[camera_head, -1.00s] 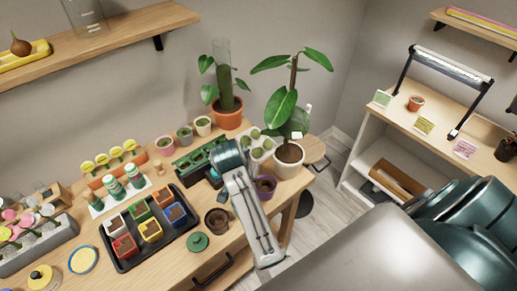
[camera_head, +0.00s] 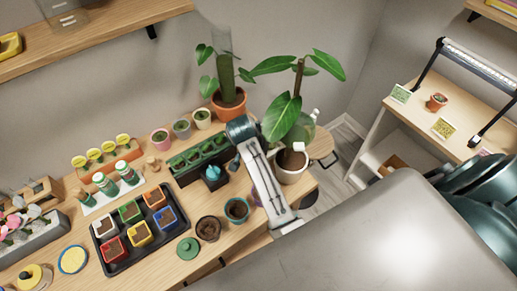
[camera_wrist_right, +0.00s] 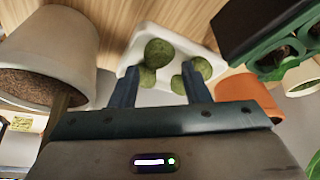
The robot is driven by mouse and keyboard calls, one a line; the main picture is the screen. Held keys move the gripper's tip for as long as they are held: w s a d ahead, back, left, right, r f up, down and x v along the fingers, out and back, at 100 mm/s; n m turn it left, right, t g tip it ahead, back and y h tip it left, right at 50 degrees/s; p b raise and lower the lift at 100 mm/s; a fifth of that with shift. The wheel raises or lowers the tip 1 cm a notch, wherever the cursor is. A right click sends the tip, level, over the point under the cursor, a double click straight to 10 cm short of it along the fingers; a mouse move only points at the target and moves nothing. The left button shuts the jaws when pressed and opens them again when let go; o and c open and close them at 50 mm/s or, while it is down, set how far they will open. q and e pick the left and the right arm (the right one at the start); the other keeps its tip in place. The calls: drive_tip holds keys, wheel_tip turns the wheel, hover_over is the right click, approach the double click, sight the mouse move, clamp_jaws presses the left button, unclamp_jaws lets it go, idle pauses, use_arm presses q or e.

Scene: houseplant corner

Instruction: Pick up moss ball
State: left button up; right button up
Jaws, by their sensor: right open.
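Several green moss balls (camera_wrist_right: 158,52) sit in a white tray (camera_wrist_right: 131,52) in the right wrist view. My right gripper (camera_wrist_right: 160,88) is open, its two dark fingers spread apart and pointing at the tray. One ball (camera_wrist_right: 147,76) shows between the fingers near the left one, another (camera_wrist_right: 178,85) lies close to the right finger, and a third (camera_wrist_right: 203,67) lies just beyond that finger. I cannot tell whether the fingers touch any ball. In the head view my right arm hides the tray and balls, and its fingertips are not clear. My left gripper is out of view.
A pale plant pot (camera_wrist_right: 48,50) stands left of the tray, an orange pot (camera_wrist_right: 252,94) and a dark planter with green cups (camera_wrist_right: 272,50) right of it. In the head view, a black tray of coloured pots (camera_head: 140,228) and a dark pot (camera_head: 208,228) stand on the bench.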

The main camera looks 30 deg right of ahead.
drive_tip(key=shift+w+d+f, duration=0.1)
drive_tip(key=shift+d+f, duration=0.1)
drive_tip(key=p+x, duration=0.2)
drive_tip(key=x, duration=0.2)
drive_tip(key=shift+w+d+p, duration=0.15)
drive_tip(key=shift+d+p, duration=0.1)
drive_tip(key=shift+p, duration=0.15)
drive_tip(key=shift+d+f, duration=0.1)
drive_tip(key=shift+f, duration=0.25)
drive_tip(key=shift+w+f, duration=0.1)
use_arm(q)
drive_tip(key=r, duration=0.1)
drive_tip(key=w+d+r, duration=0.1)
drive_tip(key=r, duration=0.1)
use_arm(e)
drive_tip(key=c, duration=0.6)
